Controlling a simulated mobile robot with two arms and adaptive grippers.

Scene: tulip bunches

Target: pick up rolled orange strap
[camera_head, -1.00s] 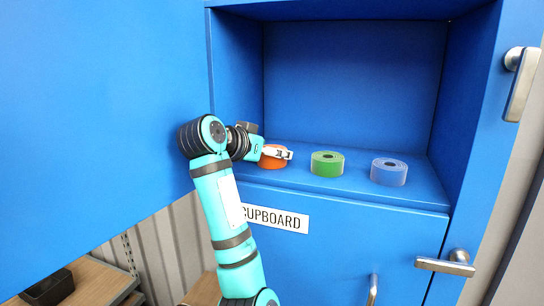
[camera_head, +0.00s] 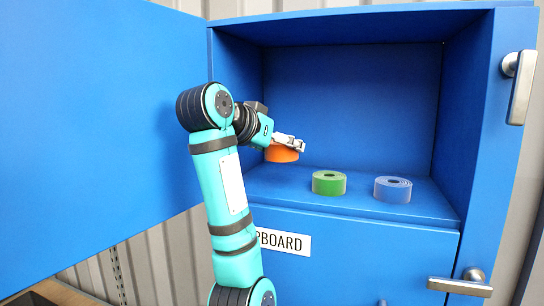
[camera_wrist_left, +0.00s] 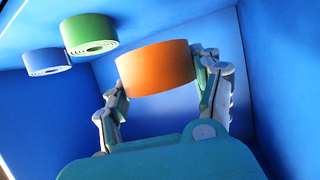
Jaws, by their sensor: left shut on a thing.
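The rolled orange strap (camera_head: 281,154) is held above the cupboard shelf, at the left of the compartment. My left gripper (camera_head: 289,143) is shut on it, and the strap is clear of the shelf. In the left wrist view the orange strap (camera_wrist_left: 156,68) sits between the two fingers of my left gripper (camera_wrist_left: 160,85), one finger on each side. My right gripper is not in view.
A rolled green strap (camera_head: 329,183) and a rolled blue strap (camera_head: 393,189) stand on the shelf (camera_head: 360,200) to the right. The open blue door (camera_head: 100,130) is at the left. The compartment's right wall (camera_head: 463,120) bounds the space.

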